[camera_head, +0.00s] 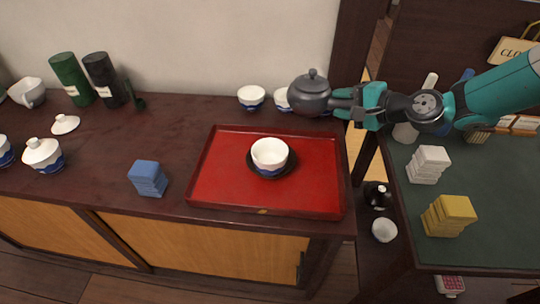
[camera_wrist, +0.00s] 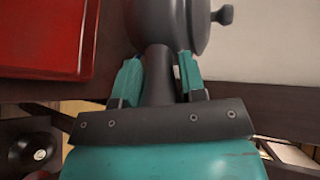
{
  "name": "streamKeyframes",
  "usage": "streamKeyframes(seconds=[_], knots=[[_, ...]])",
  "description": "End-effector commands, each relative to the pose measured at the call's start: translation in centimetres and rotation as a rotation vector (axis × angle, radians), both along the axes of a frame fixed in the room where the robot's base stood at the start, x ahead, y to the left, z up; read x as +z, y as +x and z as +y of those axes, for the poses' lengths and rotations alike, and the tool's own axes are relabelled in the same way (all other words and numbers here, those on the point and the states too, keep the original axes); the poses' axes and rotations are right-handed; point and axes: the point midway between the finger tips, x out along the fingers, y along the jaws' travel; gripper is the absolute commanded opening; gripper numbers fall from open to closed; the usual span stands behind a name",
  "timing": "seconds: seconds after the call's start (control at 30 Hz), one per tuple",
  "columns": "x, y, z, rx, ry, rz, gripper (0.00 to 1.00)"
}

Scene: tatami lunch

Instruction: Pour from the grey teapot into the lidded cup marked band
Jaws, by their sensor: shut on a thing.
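My gripper (camera_head: 343,102) is shut on that handle; in the wrist view the handle (camera_wrist: 158,78) sits between both fingers. An open white cup with a blue lower part (camera_head: 269,153) stands on a dark saucer (camera_head: 284,172) on the red tray (camera_head: 220,185). A lidded white and blue cup (camera_head: 43,155) stands at the far left, near a loose white lid (camera_head: 65,124). I cannot tell which cup carries the band mark.
Two cups, one white and blue (camera_head: 251,97) and one partly hidden (camera_head: 282,99), stand behind the tray. A blue block stack (camera_head: 148,178) is left of it. Green (camera_head: 72,79) and black (camera_head: 103,79) canisters stand at back left. White (camera_head: 428,164) and yellow (camera_head: 449,215) stacks are right.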

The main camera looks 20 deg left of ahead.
Motion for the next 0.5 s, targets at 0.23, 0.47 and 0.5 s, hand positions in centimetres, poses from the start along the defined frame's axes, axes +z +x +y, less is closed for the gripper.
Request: streamKeyframes(seconds=[0.23,0.47,0.5], knots=[[0.25,-0.07,-0.03,0.004,0.003,-0.005,0.00],[0.02,-0.71,0.02,0.015,-0.007,-0.059,0.00],[-0.02,-0.88,0.03,0.017,-0.010,-0.074,0.00]])
